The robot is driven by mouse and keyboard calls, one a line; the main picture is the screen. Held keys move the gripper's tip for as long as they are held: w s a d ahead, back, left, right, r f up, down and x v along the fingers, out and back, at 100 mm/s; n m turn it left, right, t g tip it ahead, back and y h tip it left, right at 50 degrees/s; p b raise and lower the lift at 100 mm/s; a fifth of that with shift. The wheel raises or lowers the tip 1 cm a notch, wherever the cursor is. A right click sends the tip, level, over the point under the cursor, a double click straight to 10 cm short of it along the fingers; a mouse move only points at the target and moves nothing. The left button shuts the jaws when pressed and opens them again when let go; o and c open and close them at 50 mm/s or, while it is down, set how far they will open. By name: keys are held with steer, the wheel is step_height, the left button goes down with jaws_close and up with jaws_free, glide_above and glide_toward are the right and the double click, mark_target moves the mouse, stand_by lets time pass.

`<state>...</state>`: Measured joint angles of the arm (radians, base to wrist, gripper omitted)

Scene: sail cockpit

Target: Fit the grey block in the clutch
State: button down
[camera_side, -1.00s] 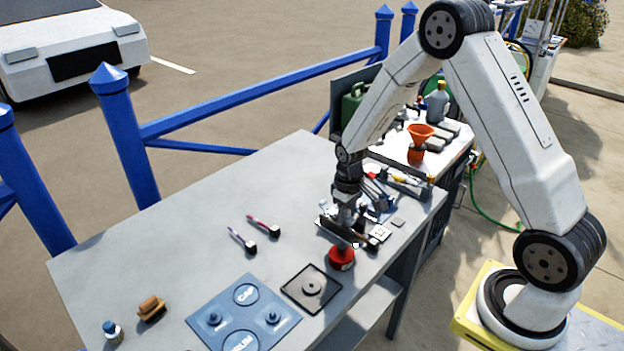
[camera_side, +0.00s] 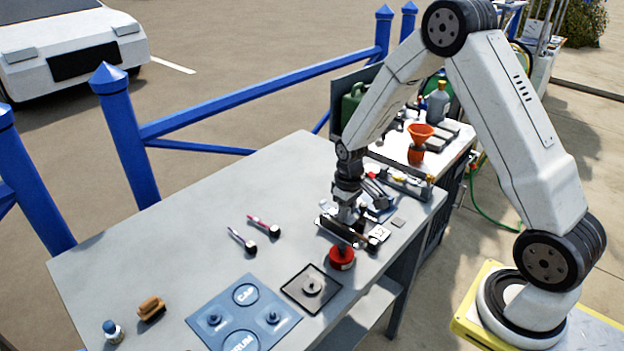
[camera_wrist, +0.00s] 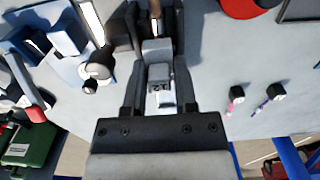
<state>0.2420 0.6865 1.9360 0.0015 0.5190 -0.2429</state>
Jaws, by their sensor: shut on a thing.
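My gripper (camera_side: 346,216) points down over the right part of the grey table. In the wrist view, my gripper (camera_wrist: 159,100) is shut on a small grey block (camera_wrist: 157,52). The block's far end lies between two dark upright parts, which look like the clutch (camera_wrist: 124,38). In the side view, the dark clutch (camera_side: 342,234) is partly covered by my gripper. I cannot tell whether the block is seated in it or just above it. The block is not clearly visible in the side view.
A red round object (camera_side: 342,259) stands just in front of the clutch. A black square tray (camera_side: 311,288) and a blue mat (camera_side: 243,316) lie nearer. Two small handled tools (camera_side: 264,226) lie to the left. A cluttered side table (camera_side: 425,165) stands behind. The table's left part is mostly clear.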

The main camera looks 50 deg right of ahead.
steer(key=shift+f, duration=0.6)
stand_by(0.5)
jaws_free()
steer(key=shift+s+r, duration=0.1)
steer(key=shift+r, duration=0.05)
stand_by(0.3)
steer(key=shift+r, duration=2.85)
steer(key=shift+a+r, duration=0.1)
